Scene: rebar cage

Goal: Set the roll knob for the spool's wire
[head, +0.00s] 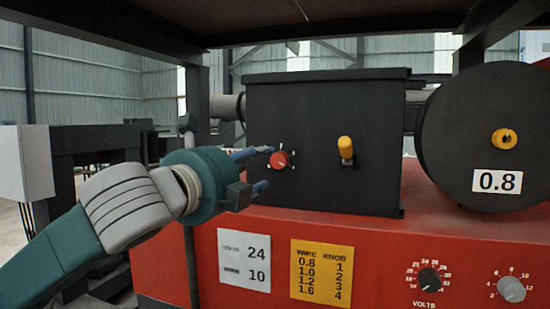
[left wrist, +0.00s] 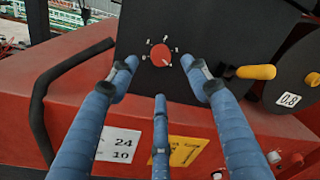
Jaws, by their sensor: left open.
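The red roll knob (head: 280,160) sits on the front of a black box (head: 325,185), with small white marks around it. It also shows in the left wrist view (left wrist: 161,55); which mark it points to is too small to tell. My left gripper (head: 265,169) is open and empty, its blue fingers just left of the knob. In the left wrist view the fingers (left wrist: 159,76) spread around the knob's direction, apart from it. The dark round spool (head: 455,140) at right bears a 0.8 label (head: 497,182). The yellow chart (head: 321,273) pairs wire 0.8 with knob 1.
A yellow lever (head: 346,149) sticks out right of the knob. A white card (head: 244,260) reads 24 and 10. The red housing (head: 385,235) carries a black volts dial (head: 430,281) and a grey dial (head: 511,289). A dark overhang crosses the top.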

